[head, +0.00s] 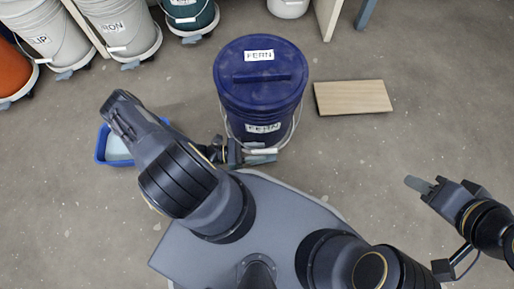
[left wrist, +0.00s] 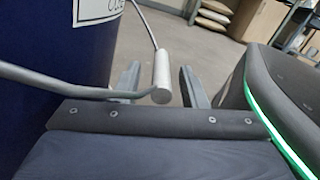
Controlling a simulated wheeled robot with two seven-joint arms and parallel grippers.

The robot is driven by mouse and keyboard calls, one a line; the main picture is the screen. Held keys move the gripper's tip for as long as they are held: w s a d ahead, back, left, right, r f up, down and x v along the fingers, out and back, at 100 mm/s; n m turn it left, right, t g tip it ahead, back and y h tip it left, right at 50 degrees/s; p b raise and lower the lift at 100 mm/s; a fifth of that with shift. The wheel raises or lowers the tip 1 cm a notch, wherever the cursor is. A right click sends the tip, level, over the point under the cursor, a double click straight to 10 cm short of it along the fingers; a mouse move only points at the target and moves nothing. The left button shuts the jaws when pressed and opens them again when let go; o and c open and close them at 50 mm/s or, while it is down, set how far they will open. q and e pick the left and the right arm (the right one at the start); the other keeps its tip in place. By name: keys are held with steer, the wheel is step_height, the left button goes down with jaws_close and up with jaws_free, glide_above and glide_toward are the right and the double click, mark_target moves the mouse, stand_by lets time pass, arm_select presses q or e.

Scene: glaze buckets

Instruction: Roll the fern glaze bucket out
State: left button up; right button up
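The fern glaze bucket (head: 262,112) is dark blue with a lid and white FERN labels. It stands upright on the floor in front of me in the head view. Its wire handle hangs down on my side, with a grey cylindrical grip (left wrist: 161,76) in the left wrist view. My left gripper (head: 262,156) is low at the bucket's near side. In the left wrist view its two fingers (left wrist: 163,86) are apart, with the grip showing between them and gaps at its sides. My right gripper (head: 418,184) is off to the right, away from the bucket; its finger spacing is unclear.
A wooden board (head: 352,97) lies on the floor just right of the bucket. A blue tub (head: 101,146) sits left, partly behind my left arm. Several other buckets, including the IRON bucket (head: 120,25), stand along the back left. The floor at right is mostly clear.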

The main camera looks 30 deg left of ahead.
arm_select(q)
steer(key=p+v, duration=0.1)
steer(key=v, duration=0.7)
stand_by(0.6)
